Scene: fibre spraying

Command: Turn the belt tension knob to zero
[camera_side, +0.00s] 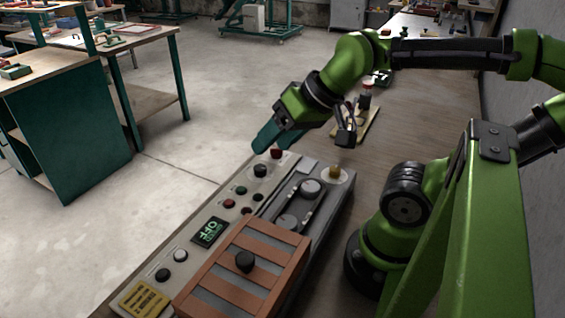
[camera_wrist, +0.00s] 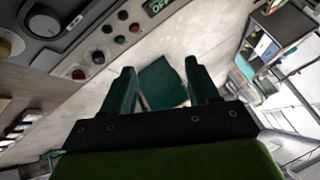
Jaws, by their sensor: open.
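The machine's control panel (camera_side: 222,215) carries several knobs and buttons in a row. A black knob (camera_side: 260,170) stands near its far end, close to a red button (camera_side: 276,153). No label is readable, so I cannot tell which is the belt tension knob. A green-lit display (camera_side: 208,232) sits mid-panel. My gripper (camera_side: 266,138), with teal fingers, is above the panel's far end. In the wrist view my gripper (camera_wrist: 160,66) is open, with nothing held between its fingers.
A teal workbench (camera_side: 65,135) stands left across open floor.

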